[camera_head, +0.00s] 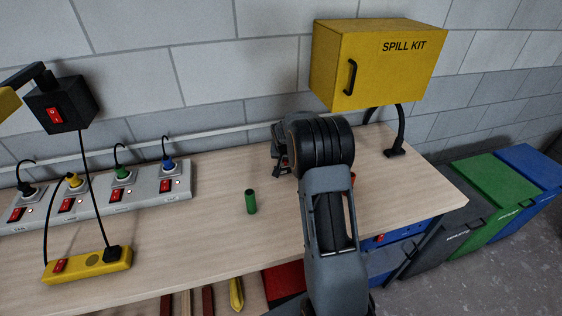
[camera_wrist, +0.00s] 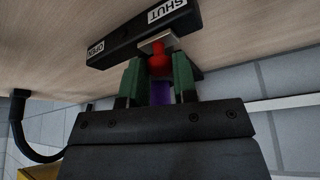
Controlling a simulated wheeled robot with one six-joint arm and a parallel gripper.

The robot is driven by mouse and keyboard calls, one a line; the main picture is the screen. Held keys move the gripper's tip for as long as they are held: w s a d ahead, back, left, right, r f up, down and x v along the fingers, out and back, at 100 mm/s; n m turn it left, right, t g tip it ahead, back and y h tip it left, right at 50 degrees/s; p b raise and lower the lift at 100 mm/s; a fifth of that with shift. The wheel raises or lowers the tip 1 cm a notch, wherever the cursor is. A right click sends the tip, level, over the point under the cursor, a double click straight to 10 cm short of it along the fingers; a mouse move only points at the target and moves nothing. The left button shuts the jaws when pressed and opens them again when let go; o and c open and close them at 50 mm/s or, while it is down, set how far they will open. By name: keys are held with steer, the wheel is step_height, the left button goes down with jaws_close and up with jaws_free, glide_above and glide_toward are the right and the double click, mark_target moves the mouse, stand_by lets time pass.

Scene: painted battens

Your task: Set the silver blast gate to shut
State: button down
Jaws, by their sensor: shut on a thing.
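In the wrist view the blast gate shows as a dark bar (camera_wrist: 130,36) with an OPEN label at its left end and a SHUT label at its right end. A small pale silvery plate (camera_wrist: 148,43) sticks out between the labels, somewhat nearer SHUT. A red knob (camera_wrist: 159,62) is at the plate. My gripper (camera_wrist: 158,68) has its green-tipped fingers shut on the red knob from both sides. A purple part shows between the fingers, below the knob. In the head view my wrist hides most of the gate and the gripper.
The wooden bench (camera_head: 210,228) carries a green cylinder (camera_head: 250,201), a row of switched sockets (camera_head: 146,190) and a yellow power strip (camera_head: 88,264). A yellow spill kit box (camera_head: 375,65) stands over the bench behind my arm. Bins (camera_head: 495,205) stand right. The bench between sockets and arm is mostly clear.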

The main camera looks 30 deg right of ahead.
steer(key=shift+a, duration=0.15)
steer(key=c, duration=1.4)
jaws_free()
steer(key=o, duration=0.3)
steer(key=shift+w+a, duration=0.1)
steer(key=shift+a, duration=0.05)
steer(key=shift+o, duration=1)
steer(key=b+v, duration=0.2)
steer(key=v, duration=1.1)
steer(key=shift+r, duration=0.45)
